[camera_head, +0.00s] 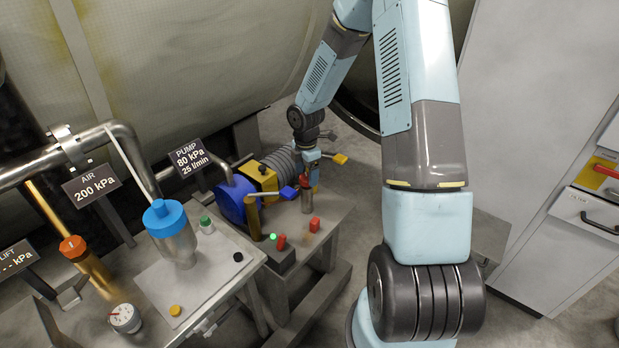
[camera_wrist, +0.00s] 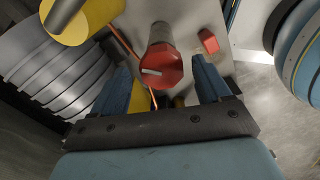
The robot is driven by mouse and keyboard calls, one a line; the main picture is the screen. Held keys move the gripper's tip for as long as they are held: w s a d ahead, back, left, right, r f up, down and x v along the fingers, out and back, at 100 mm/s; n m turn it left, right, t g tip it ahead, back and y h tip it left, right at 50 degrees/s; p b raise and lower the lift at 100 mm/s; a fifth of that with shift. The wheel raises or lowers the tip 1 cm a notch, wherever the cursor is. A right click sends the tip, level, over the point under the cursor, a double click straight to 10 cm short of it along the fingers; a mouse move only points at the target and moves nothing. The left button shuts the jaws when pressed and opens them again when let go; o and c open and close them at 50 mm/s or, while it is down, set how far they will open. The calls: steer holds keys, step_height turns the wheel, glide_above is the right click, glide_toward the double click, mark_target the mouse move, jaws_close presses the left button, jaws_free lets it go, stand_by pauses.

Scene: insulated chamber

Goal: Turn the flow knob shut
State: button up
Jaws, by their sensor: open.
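A red, many-sided knob (camera_wrist: 161,68) with a white pointer line sits on the end of a grey cylindrical stem (camera_wrist: 160,34) in the wrist view. I take it to be the flow knob. My gripper (camera_wrist: 165,78) is open, with its blue fingers on the left and right of the knob. Small gaps seem to show at both sides; I cannot tell how deep the knob sits between them. In the head view, my gripper (camera_head: 308,168) is above the upright stem (camera_head: 297,203) at the pump bench, and mostly hides the knob.
The blue and yellow pump (camera_head: 233,199) stands just left of my gripper, with a blue-handled lever (camera_head: 289,193) close by. A small red block (camera_head: 314,225) is on the bench. A blue-capped cylinder (camera_head: 170,225) and an orange-topped valve (camera_head: 73,248) are farther left. Drawers (camera_head: 598,200) stand at right.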

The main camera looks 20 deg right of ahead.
steer(key=shift+f, duration=1.2)
steer(key=c, duration=0.9)
steer(key=shift+d, duration=0.45)
steer(key=shift+c, duration=0.3)
steer(key=shift+w+a+r, duration=0.1)
steer(key=shift+a, duration=0.3)
steer(key=shift+w, duration=0.1)
steer(key=shift+c, duration=0.2)
steer(key=o, duration=1)
